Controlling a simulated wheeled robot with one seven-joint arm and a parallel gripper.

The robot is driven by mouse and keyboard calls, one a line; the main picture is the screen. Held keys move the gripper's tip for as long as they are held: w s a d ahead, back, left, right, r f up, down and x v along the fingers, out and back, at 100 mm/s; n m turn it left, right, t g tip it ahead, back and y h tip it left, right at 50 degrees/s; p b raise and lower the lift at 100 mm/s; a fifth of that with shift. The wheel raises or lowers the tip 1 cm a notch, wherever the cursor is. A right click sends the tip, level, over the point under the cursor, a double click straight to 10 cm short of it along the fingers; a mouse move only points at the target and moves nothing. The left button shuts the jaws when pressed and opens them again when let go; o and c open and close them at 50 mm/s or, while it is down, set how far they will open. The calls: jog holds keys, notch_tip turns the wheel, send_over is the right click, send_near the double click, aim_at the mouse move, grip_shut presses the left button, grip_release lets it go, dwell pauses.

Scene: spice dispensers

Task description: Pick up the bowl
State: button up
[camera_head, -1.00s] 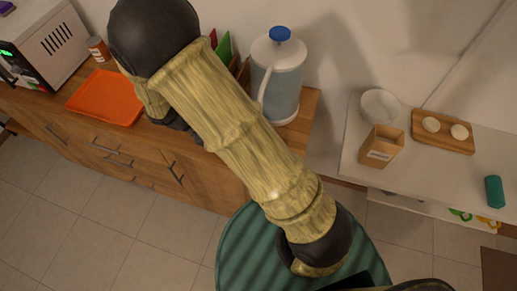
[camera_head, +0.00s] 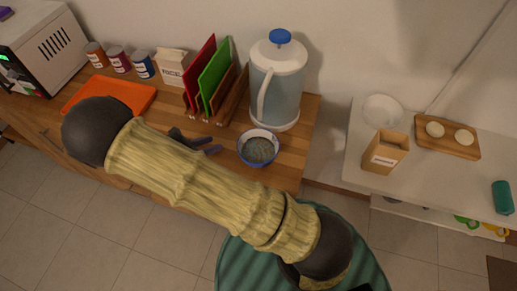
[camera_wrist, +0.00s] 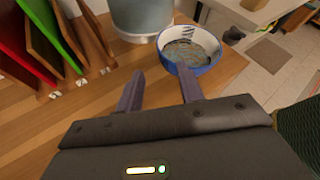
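A blue-rimmed bowl (camera_head: 258,148) with a speckled grey-brown inside stands upright on the wooden counter near its front right edge. In the wrist view the bowl (camera_wrist: 192,50) is ahead and slightly right of my gripper (camera_wrist: 160,72). The two fingers are apart with nothing between them. The right fingertip overlaps the near rim of the bowl in the picture; I cannot tell whether it touches. In the head view my gripper (camera_head: 212,146) is just left of the bowl, low over the counter, partly hidden by my arm. A second, pale bowl (camera_head: 382,110) is on the white table.
A large pitcher (camera_head: 277,85) stands right behind the bowl. Red and green boards (camera_head: 213,78) stand in a wooden rack to the left. Cans (camera_head: 118,60) and an orange tray (camera_head: 115,92) are farther left. A paper box (camera_head: 386,152) stands on the white table.

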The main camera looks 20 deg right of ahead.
jog(key=p, duration=0.2)
send_near(244, 134)
jog(key=x, duration=0.4)
jog(key=shift+w+d, duration=0.1)
jog(key=shift+d, duration=0.35)
jog(key=shift+w+d+f, duration=0.1)
jog(key=shift+d+f, duration=0.05)
jog(key=shift+d, duration=0.05)
jog(key=shift+a, duration=0.1)
jog(key=shift+p+x, duration=0.8)
jog(key=shift+x, duration=1.85)
jog(key=shift+f, duration=0.15)
grip_shut()
